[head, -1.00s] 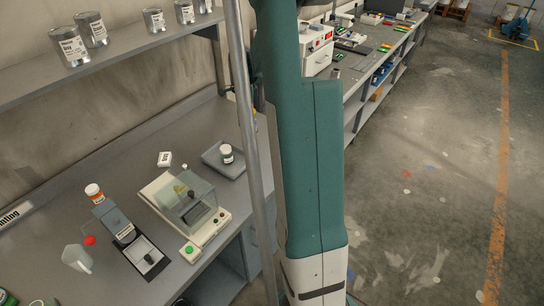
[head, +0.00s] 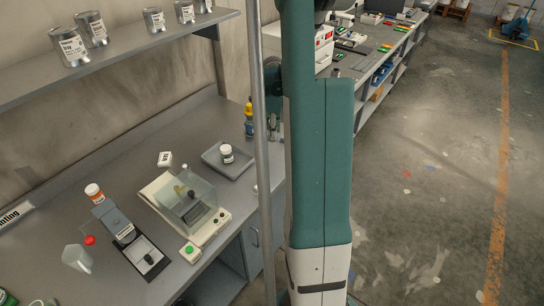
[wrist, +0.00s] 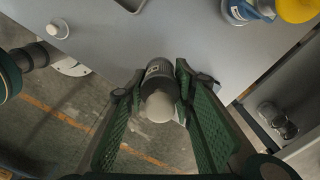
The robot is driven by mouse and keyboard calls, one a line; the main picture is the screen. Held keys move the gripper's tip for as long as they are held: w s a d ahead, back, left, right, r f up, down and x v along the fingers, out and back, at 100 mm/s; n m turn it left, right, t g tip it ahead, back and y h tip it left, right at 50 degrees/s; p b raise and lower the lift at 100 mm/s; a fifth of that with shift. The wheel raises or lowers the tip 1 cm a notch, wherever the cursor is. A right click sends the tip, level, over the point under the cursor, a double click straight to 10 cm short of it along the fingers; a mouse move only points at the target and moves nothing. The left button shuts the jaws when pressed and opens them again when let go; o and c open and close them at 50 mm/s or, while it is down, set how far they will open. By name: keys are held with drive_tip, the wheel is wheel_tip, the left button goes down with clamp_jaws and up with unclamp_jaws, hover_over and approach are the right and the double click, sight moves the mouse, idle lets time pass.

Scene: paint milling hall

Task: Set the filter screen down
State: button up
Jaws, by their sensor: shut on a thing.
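In the wrist view my gripper (wrist: 157,82) has its two green fingers closed on a dark grey cylindrical piece, which I take to be the filter screen (wrist: 158,80). It has a small pale label and a pale rounded end that faces the camera. No mesh shows, and its far end is hidden. It appears over the bench's front edge, with bench top above it in the picture and floor below. Whether it touches the bench I cannot tell. In the head view the gripper and the held piece are hidden.
The grey bench (head: 120,165) holds a shallow tray (head: 213,163) with a white-lidded jar (head: 226,153), a clear-covered device (head: 190,200) and a yellow-topped bottle (head: 249,118). A pole (head: 262,170) stands before it. Cans line the shelf above. Bench top shows bare between tray and wall.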

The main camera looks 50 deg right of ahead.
idle(0.4)
drive_tip(key=shift+f, duration=3.15)
drive_tip(key=shift+f, duration=1.85)
drive_tip(key=shift+f+b, duration=0.15)
drive_tip(key=shift+b, duration=0.2)
drive_tip(key=o, duration=1)
drive_tip(key=shift+r+p, duration=0.4)
drive_tip(key=shift+r, duration=5.75)
